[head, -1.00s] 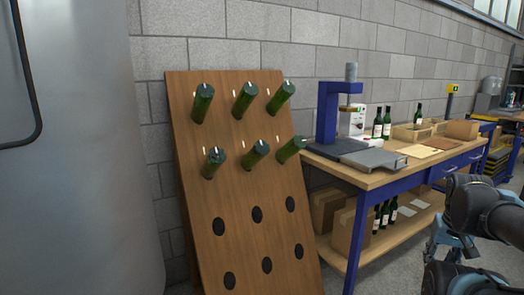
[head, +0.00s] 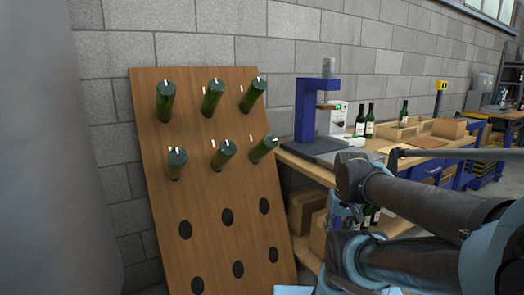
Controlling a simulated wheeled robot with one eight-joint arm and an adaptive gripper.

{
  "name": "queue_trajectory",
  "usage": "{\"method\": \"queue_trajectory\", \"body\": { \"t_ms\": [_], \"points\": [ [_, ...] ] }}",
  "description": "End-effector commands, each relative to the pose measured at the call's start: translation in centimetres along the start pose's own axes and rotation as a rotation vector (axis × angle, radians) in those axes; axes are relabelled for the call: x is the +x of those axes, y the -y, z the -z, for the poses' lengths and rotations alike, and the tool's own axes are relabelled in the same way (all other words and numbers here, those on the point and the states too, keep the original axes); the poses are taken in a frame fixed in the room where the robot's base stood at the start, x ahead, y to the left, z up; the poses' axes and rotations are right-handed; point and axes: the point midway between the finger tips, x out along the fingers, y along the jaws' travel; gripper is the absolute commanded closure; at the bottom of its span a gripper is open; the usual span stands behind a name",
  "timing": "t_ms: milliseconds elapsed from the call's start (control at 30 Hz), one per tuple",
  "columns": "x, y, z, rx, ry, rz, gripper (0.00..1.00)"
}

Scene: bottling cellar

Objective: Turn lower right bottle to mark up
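A tilted wooden rack (head: 215,187) holds green bottles in two rows of three, their bases pointing outward. The lower right bottle (head: 262,150) sits in the right hole of the lower filled row and slants up to the right. A short white mark shows on the board by its left side, and a second small white mark shows near the upper edge of its base. Its exact turn is too small to tell. My arm (head: 405,200) reaches in from the right, apart from the rack and right of this bottle. My gripper cannot be made out.
Empty dark holes (head: 226,216) fill the lower rack. A workbench (head: 297,163) with a blue press (head: 307,110), bottles (head: 369,121) and wooden boxes (head: 398,132) stands right, partly behind my arm. A grey rounded surface (head: 40,200) is at left. A block wall is behind.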

Motion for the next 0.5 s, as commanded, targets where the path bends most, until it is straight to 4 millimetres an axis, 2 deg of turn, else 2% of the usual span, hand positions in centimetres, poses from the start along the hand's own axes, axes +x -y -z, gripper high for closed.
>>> {"method": "queue_trajectory", "body": {
  "t_ms": [100, 167, 267, 300, 333, 500],
  "points": [
    [0.0, 0.0, 0.0, 0.000, 0.000, 0.000, 0.67],
    [0.0, 0.0, 0.0, 0.000, 0.000, 0.000, 0.55],
    [-1.1, 0.1, -0.3, -0.006, -0.014, 0.004, 0.33],
    [-1.5, 0.3, 0.2, -0.011, -0.016, 0.007, 0.24],
    [-1.9, 0.4, 0.7, -0.016, -0.018, 0.010, 0.20],
    [-5.8, 2.0, 5.5, -0.066, -0.035, 0.043, 0.20]
  ]
}}
